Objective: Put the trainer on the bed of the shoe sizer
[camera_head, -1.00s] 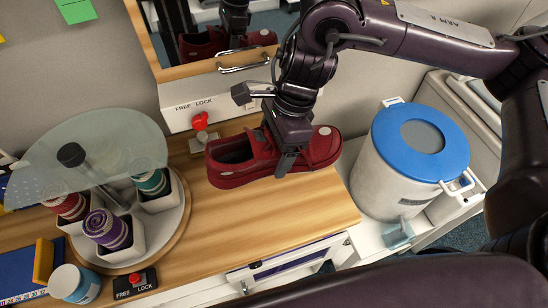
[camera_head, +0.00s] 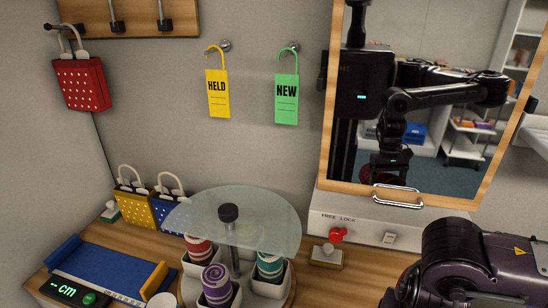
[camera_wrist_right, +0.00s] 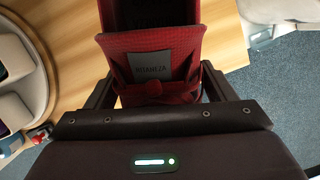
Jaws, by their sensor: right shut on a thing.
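In the head view my right arm is at the lower right, and the gripper is out of frame. The shoe sizer (camera_head: 108,272) lies at the lower left of the head view. My left gripper is not in view.
A round glass-topped carousel (camera_head: 235,222) with coloured rolls in white cups stands right of the sizer. Blue and yellow perforated bags (camera_head: 133,198) stand behind it. A red knob (camera_head: 336,235) sits below.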

